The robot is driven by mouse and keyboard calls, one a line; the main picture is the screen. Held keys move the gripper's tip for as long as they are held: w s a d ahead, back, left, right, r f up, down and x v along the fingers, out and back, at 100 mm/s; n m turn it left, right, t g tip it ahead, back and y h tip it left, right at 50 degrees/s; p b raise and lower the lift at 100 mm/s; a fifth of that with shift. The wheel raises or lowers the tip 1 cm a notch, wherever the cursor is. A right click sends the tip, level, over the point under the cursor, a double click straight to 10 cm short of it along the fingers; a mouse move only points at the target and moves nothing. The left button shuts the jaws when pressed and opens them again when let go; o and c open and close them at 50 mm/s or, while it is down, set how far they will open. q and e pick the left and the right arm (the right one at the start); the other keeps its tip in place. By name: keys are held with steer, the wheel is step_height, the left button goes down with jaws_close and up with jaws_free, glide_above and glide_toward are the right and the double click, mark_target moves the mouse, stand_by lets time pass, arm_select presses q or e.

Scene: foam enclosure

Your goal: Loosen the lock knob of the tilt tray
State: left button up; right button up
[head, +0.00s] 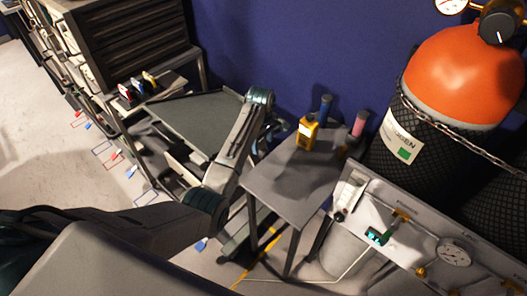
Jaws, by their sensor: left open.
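A flat grey-green panel (196,112), which looks like the tilt tray, stands left of centre beside the dark blue wall. My left arm comes in from the lower left, bends upward and crosses in front of its right side. My left gripper (274,131) is beyond the arm's upper joint, close to the wall, between the panel and a small grey table. It is open, small in view and partly covered by my own arm. I cannot make out the lock knob; it may be hidden behind my arm. My right gripper is not in view.
The grey table (290,182) holds a yellow device (307,132) and blue and pink cylinders. A white gauge panel (430,240) is at lower right, before an orange-topped gas cylinder (465,75) with a chain. A dark drawer cabinet (125,45) stands upper left. Open floor lies at far left.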

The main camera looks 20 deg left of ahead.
mark_target(264, 151)
arm_select(q)
steer(key=f, duration=0.4)
steer(key=shift+d+f, duration=0.1)
steer(key=shift+d, duration=0.15)
steer(key=shift+w+f, duration=0.1)
steer(key=shift+f, duration=0.6)
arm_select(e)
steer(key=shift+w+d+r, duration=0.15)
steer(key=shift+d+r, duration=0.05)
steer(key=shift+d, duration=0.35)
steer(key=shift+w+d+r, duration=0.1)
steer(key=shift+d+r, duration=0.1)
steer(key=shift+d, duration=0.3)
